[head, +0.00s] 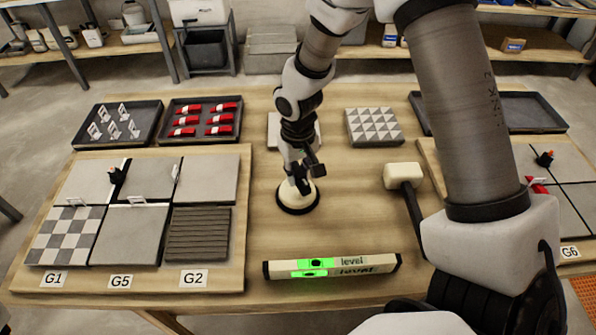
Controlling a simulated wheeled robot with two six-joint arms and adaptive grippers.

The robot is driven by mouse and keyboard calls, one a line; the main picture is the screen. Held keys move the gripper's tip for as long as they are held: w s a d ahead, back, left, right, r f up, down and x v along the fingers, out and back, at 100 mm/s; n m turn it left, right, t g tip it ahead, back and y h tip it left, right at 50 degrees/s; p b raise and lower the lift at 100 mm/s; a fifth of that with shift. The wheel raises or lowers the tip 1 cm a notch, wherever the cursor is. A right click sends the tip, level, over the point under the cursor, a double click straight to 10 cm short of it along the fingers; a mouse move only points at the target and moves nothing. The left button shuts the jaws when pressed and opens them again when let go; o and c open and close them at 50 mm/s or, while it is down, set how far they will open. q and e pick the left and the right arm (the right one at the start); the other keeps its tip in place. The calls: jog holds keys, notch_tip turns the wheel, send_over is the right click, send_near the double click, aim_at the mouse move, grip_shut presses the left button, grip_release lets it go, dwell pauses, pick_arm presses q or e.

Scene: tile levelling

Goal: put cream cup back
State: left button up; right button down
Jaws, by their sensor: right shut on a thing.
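The cream cup (298,201), a round cream body with a black ring around its base, is at the middle of the wooden table. My right gripper (301,184) points down onto it and is shut on its top, hiding part of it. The cup looks upright; I cannot tell whether its base touches the table or is slightly above it. My left gripper is not in view.
A level (332,267) lies in front of the cup, and a cream-headed mallet (403,176) lies to its right. A tile board (240,268) is on the left. Trays (162,108) and a patterned tile (373,126) are behind. Bare table surrounds the cup.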

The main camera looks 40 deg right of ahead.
jog(key=shift+w+d+f, duration=0.1)
jog(key=shift+w, duration=0.1)
jog(key=shift+f, duration=0.15)
jog(key=c, duration=1)
grip_release()
jog(key=shift+s, duration=0.1)
notch_tip(320, 180, up, 12)
jog(key=shift+r, duration=0.25)
